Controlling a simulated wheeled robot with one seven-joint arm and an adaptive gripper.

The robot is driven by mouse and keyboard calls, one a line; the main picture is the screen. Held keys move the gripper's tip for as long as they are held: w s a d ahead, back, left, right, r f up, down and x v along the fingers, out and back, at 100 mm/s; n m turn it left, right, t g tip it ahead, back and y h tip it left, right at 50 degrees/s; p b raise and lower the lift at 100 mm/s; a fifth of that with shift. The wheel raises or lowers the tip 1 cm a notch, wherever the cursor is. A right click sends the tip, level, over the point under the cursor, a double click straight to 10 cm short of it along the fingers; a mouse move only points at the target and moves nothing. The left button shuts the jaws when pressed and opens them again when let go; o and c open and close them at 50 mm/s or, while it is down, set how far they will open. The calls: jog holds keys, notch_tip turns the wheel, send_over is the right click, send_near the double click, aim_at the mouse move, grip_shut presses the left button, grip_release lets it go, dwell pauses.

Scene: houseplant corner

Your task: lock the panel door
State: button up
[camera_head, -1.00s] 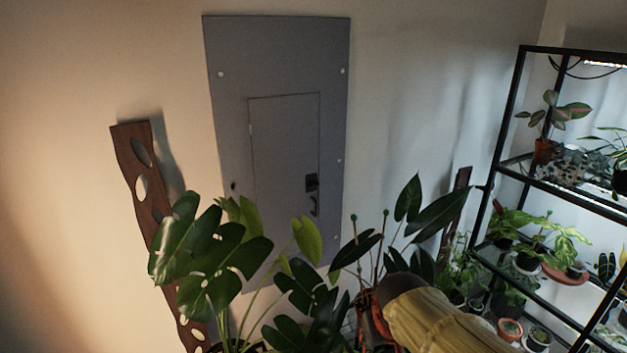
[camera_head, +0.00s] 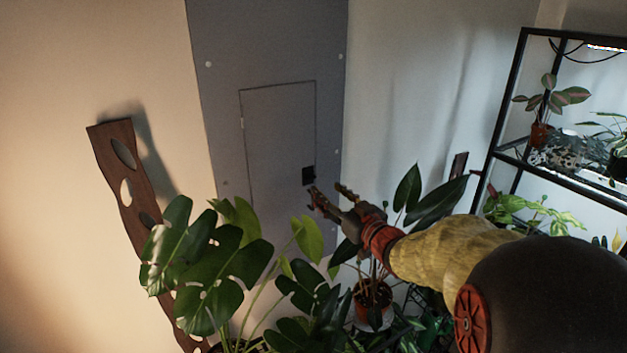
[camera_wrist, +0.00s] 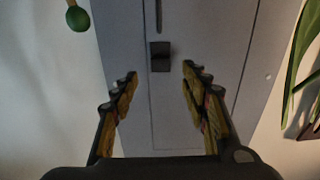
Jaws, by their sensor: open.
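The grey panel door (camera_head: 275,140) sits flush in a grey wall panel (camera_head: 220,40) and looks closed. A dark latch (camera_head: 308,174) is at its lower right edge. In the wrist view the latch (camera_wrist: 160,56) shows as a dark block beyond the fingertips, between them in the picture, with the door seam beside it. My gripper (camera_head: 328,192) is open and empty, just below and right of the latch in the head view; it also shows open in the wrist view (camera_wrist: 157,75). My fingers hide the handle below the latch. Whether they touch anything I cannot tell.
A large-leaved plant (camera_head: 205,260) stands in front of the panel's lower part. A potted plant (camera_head: 372,295) is beneath my arm. A brown wavy board (camera_head: 125,165) leans on the wall at left. A black plant shelf (camera_head: 500,120) stands at right.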

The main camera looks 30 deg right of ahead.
aim_at(311, 177)
jog(key=shift+w+a, duration=0.2)
jog(key=shift+w, duration=3.75)
jog(key=shift+c, duration=1.4)
jog(key=c, duration=0.7)
jog(key=shift+c, duration=0.7)
